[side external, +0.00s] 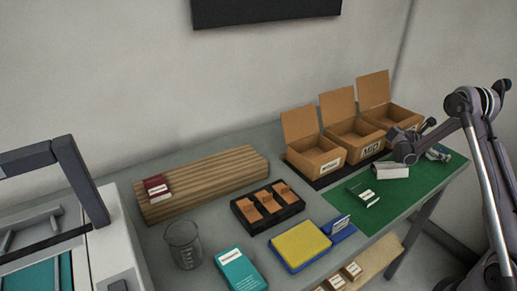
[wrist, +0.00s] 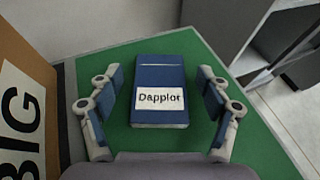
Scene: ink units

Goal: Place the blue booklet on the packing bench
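The blue booklet (wrist: 158,75), with a white label reading "Dapplor", lies on a green mat (wrist: 115,60) in the wrist view. My gripper (wrist: 159,85) is open around it, one finger on each side with green showing in the gaps. In the side view my gripper (side external: 434,152) is low at the far right end of the green mat (side external: 405,199), beside the cardboard boxes. I cannot make out the blue booklet there. The mat lies on a long grey bench (side external: 213,215).
Three open cardboard boxes (side external: 318,160) stand at the back; one labelled BIG (wrist: 22,115) is close left of my gripper. A white box (side external: 390,171), dark booklet (side external: 363,197), yellow pad (side external: 300,245), black tray (side external: 268,208), beaker (side external: 184,244) and teal box (side external: 240,270) occupy the bench.

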